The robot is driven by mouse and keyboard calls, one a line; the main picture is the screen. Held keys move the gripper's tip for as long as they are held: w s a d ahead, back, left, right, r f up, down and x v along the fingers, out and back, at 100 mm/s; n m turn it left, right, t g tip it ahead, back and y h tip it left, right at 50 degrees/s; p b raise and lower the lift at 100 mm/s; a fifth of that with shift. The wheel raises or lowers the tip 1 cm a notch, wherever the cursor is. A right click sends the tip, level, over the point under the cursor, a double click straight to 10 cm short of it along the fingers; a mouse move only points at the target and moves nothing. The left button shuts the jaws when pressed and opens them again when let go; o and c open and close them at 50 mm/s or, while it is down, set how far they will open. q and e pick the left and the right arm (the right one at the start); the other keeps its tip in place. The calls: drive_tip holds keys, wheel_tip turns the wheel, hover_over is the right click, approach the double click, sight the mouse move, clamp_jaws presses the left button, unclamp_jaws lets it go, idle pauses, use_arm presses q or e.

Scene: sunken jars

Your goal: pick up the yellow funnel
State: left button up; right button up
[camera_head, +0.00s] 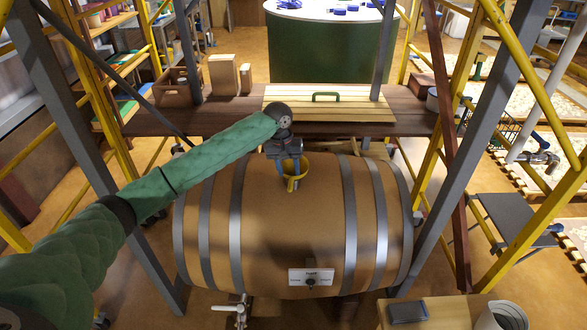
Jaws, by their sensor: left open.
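The yellow funnel (293,183) sits on top of a large wooden barrel (285,240) with grey metal hoops. My left gripper (290,174) is at the funnel, coming down from above and behind it. Its jaws are open, with a finger on each side of the funnel's rim area. The fingers hide part of the funnel. I cannot tell whether they touch it. The funnel appears upright. My right gripper is not in view.
A wooden shelf (225,117) behind the barrel carries a slatted lid with a green handle (325,97), a crate (177,90) and boxes. Yellow and grey scaffold posts stand on both sides. A metal tap (235,311) is at the barrel's front left.

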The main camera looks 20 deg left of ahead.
sight(291, 179)
use_arm(q)
drive_tip(key=f, duration=0.2)
drive_tip(key=f+p, duration=0.1)
drive_tip(key=shift+w+d+f, duration=0.3)
drive_tip(key=shift+w, duration=0.05)
drive_tip(key=shift+s+d+f+p, duration=0.1)
drive_tip(key=shift+f+p, duration=0.1)
drive_tip(key=shift+f, duration=0.25)
drive_tip(key=shift+s+f+p, duration=0.1)
drive_tip(key=shift+f+p, duration=0.05)
drive_tip(key=shift+f, duration=0.3)
drive_tip(key=shift+w+f, duration=0.1)
drive_tip(key=shift+f, duration=0.05)
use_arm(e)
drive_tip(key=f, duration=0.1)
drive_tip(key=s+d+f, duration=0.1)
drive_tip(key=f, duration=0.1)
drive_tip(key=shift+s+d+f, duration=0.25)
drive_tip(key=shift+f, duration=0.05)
use_arm(q)
drive_tip(key=shift+c, duration=0.2)
drive_tip(key=c, duration=0.7)
clamp_jaws()
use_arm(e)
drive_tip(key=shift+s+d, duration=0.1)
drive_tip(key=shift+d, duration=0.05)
